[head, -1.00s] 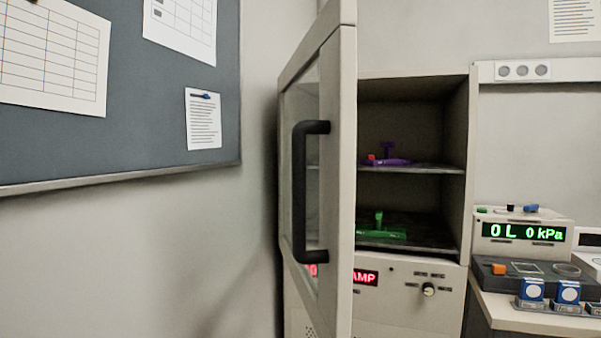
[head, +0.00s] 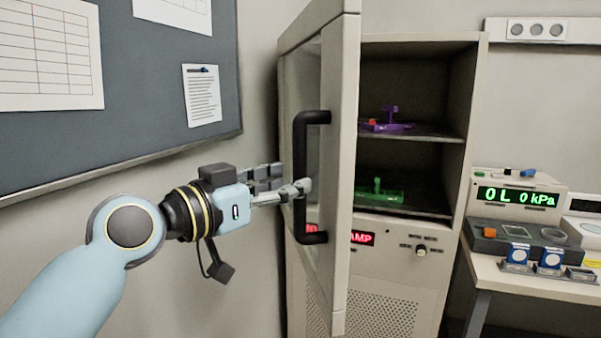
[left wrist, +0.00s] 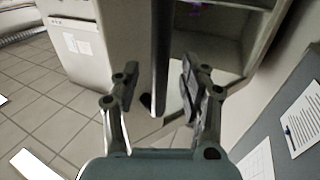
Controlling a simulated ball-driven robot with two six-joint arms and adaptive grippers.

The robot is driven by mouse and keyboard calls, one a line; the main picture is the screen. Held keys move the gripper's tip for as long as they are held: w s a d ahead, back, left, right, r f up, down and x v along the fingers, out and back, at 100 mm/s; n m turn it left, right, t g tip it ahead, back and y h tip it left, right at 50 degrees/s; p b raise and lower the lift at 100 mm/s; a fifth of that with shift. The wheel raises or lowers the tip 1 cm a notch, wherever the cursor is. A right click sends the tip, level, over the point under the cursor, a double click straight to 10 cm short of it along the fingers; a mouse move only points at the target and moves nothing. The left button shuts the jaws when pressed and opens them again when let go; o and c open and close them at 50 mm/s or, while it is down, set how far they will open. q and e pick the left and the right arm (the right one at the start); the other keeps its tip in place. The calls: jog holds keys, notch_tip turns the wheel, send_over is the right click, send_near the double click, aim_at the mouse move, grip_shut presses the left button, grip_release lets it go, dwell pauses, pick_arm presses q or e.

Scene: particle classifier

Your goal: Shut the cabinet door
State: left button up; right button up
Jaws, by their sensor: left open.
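The cabinet door (head: 340,190) stands swung open on the left side of the cabinet (head: 466,130), and the two shelves show. Its black bar handle (head: 300,160) is upright on the door's outer face. My left gripper (head: 290,180) is open at the handle's middle height, with one finger crossing in front of the bar in the head view. In the left wrist view the dark handle (left wrist: 160,60) runs between the spread fingers of my left gripper (left wrist: 158,88), with gaps on both sides. My right gripper is not in view.
A purple item (head: 388,124) is on the upper shelf and a green item (head: 380,192) on the lower. A pinboard (head: 150,110) hangs on the left wall. A bench (head: 540,285) with a pressure display (head: 520,195) stands right of the cabinet.

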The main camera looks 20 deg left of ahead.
aim_at(295, 180)
pick_arm(q)
jog(key=shift+p+x, duration=0.3)
jog(key=shift+x, duration=1.6)
grip_shut()
jog(key=shift+w+f, duration=0.15)
jog(key=shift+f, duration=0.1)
